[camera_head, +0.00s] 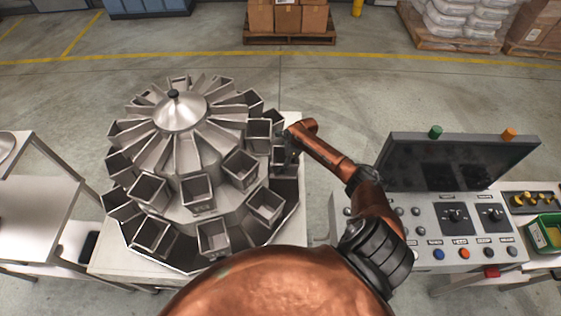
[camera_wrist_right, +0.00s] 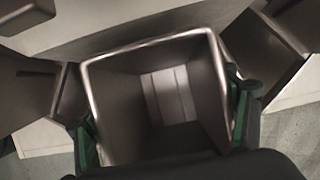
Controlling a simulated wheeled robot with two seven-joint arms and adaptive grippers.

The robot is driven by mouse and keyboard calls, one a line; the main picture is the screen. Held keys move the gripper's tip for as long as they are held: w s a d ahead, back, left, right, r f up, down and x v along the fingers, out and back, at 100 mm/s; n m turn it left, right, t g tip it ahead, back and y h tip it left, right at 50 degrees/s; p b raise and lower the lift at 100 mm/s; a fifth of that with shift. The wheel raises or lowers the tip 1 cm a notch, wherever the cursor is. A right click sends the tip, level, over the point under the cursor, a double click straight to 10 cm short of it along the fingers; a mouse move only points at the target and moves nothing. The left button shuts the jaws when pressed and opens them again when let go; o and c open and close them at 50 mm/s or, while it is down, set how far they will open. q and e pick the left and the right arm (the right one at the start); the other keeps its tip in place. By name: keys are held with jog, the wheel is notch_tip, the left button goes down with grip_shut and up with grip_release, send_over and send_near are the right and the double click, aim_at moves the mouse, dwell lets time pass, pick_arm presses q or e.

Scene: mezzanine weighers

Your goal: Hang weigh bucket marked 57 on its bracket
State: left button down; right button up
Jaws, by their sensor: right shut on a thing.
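In the right wrist view, my right gripper (camera_wrist_right: 163,125) is shut on a steel weigh bucket (camera_wrist_right: 176,93), with a green-padded finger on each side. The bucket's open mouth faces the camera, and I look down into its square inside. In the head view, the right gripper (camera_head: 290,150) is at the right side of the round steel weigher (camera_head: 181,112), among its buckets. The held bucket (camera_head: 279,158) is small and partly hidden there. I cannot read the number 57 on any bucket. I cannot tell whether the held bucket touches its bracket. My left gripper is not in view.
Neighbouring buckets stand close on both sides of the held one in the right wrist view. A control panel (camera_head: 462,248) with a dark screen (camera_head: 440,163) is at the right, beside a green bin (camera_head: 546,236). A steel table (camera_head: 36,212) is at the left.

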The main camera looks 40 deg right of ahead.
jog(key=o, duration=1.5)
jog(key=shift+c, duration=0.2)
jog(key=o, duration=0.4)
jog(key=shift+c, duration=0.2)
jog(key=shift+s, duration=0.1)
jog(key=v, duration=0.7)
jog(key=shift+r, duration=0.25)
jog(key=shift+d, duration=0.1)
